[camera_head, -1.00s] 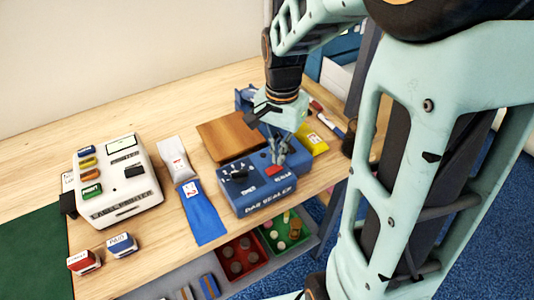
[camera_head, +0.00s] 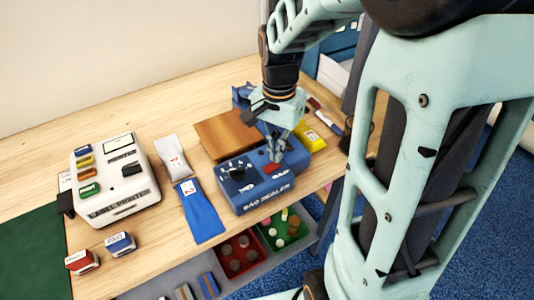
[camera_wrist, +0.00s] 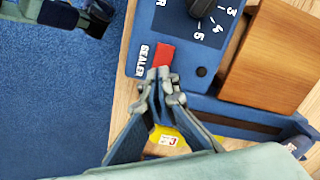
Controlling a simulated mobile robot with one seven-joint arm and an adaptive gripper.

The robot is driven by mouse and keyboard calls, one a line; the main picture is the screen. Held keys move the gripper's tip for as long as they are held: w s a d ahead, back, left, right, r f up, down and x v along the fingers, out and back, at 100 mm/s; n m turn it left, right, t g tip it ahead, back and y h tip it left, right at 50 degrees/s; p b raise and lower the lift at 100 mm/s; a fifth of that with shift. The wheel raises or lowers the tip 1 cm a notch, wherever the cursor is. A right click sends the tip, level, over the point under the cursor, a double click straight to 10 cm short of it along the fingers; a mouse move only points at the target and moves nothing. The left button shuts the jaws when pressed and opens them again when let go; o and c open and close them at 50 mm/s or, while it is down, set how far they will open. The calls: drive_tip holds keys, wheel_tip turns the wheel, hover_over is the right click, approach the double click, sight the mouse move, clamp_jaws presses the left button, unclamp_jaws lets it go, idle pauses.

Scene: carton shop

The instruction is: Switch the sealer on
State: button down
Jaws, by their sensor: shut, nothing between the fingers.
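The bag sealer (camera_head: 262,197) is a blue box on the wooden table, with a dark dial (camera_head: 237,173) on its left part and a red switch (camera_head: 272,168) on its right part. In the wrist view the red switch (camera_wrist: 163,54) sits beside the word SEALER, with the numbered dial (camera_wrist: 200,8) above it. My gripper (camera_head: 276,158) is shut and empty, pointing down over the sealer. In the wrist view its fingertips (camera_wrist: 163,74) are right at the lower edge of the red switch. I cannot tell whether they touch it.
A brown wooden block (camera_head: 226,134) lies behind the sealer, and a yellow packet (camera_head: 310,138) lies to its right. Red and green bins (camera_head: 240,256) sit below the front edge.

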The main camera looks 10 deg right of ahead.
drive_tip(key=shift+s+f+b, duration=0.1)
drive_tip(key=shift+f+b, duration=0.8)
drive_tip(key=shift+f, duration=0.35)
idle(0.8)
drive_tip(key=shift+r, duration=0.2)
wheel_tip(320, 180, up, 7)
drive_tip(key=p, duration=0.5)
drive_tip(key=shift+p, duration=0.4)
drive_tip(key=shift+f, duration=0.1)
drive_tip(key=shift+w, duration=0.2)
